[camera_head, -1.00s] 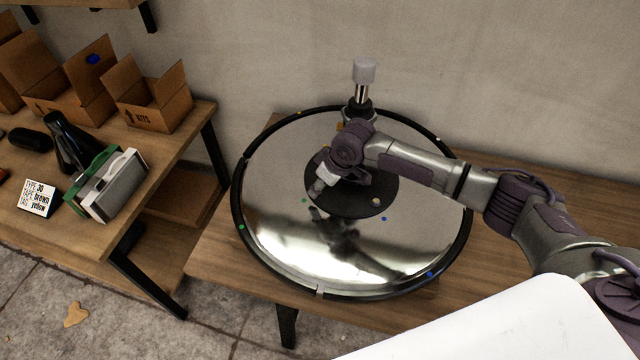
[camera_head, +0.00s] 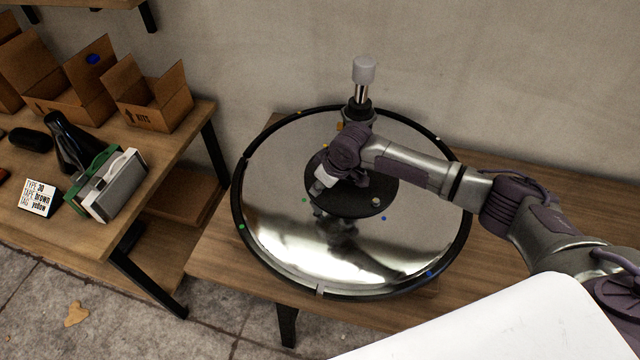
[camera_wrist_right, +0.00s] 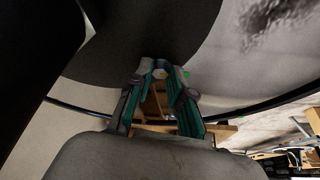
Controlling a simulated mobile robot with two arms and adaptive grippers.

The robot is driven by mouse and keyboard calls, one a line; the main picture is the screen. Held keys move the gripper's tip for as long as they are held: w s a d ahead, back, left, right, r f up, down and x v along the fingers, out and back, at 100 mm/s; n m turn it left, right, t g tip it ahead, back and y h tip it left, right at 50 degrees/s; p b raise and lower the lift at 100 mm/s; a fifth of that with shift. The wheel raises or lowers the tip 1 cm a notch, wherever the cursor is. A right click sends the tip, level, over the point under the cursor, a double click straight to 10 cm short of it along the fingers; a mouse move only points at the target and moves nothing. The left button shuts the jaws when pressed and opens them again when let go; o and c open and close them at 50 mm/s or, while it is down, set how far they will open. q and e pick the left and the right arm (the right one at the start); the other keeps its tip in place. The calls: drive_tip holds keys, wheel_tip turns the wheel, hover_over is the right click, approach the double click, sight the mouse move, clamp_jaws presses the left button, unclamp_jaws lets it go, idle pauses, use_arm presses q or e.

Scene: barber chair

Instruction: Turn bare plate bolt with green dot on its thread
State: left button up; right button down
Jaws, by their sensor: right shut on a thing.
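A black round plate (camera_head: 350,208) lies in the middle of a large mirror-like disc (camera_head: 285,245) with a dark rim. A small green dot (camera_head: 305,200) shows on the disc just left of the plate; it also shows in the right wrist view (camera_wrist_right: 187,74). My right gripper (camera_head: 319,193) is low over the plate's left side, near this dot. In the right wrist view its fingertips (camera_wrist_right: 158,73) are shut on a small pale bolt (camera_wrist_right: 158,71). The bolt's thread is hidden. Another pale bolt (camera_head: 376,202) stands on the plate's right side, near a blue dot (camera_head: 384,218). My left gripper is out of view.
The disc lies on a wooden bench (camera_head: 215,245). A table at left holds open cardboard boxes (camera_head: 150,105), a black bottle (camera_head: 72,145) and a green-white device (camera_head: 108,185).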

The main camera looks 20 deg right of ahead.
drive_tip(key=shift+r+m+p, duration=0.15)
drive_tip(key=shift+m+p, duration=0.25)
drive_tip(key=shift+p, duration=0.25)
drive_tip(key=m+p, duration=0.2)
drive_tip(key=m+h+p, duration=0.1)
drive_tip(key=m+p, duration=0.1)
drive_tip(key=m+h+p, duration=0.1)
drive_tip(key=p, duration=0.1)
drive_tip(key=shift+s+a+m+t+p, duration=0.15)
drive_tip(key=shift+a+m+t+p, duration=0.15)
drive_tip(key=shift+a+m+p, duration=0.1)
drive_tip(key=m+h+p, duration=0.1)
drive_tip(key=m, duration=0.1)
drive_tip(key=shift+m+p, duration=0.35)
drive_tip(key=shift+m, duration=0.05)
drive_tip(key=shift+a+m+h, duration=0.1)
drive_tip(key=shift+m+h, duration=0.5)
drive_tip(key=shift+m, duration=0.2)
drive_tip(key=m, duration=0.2)
drive_tip(key=shift+a+f+m+g+h+p, duration=0.1)
drive_tip(key=shift+f+m+g+h+p, duration=0.1)
drive_tip(key=shift+m+g+h+p, duration=0.15)
drive_tip(key=shift+w+m+g+h+b, duration=0.2)
drive_tip(key=shift+m+g+h+b, duration=0.2)
drive_tip(key=shift+m, duration=0.85)
drive_tip(key=shift+w+m+g+h+b, duration=0.1)
drive_tip(key=shift+m+g+h+b, duration=0.3)
drive_tip(key=shift+m, duration=0.9)
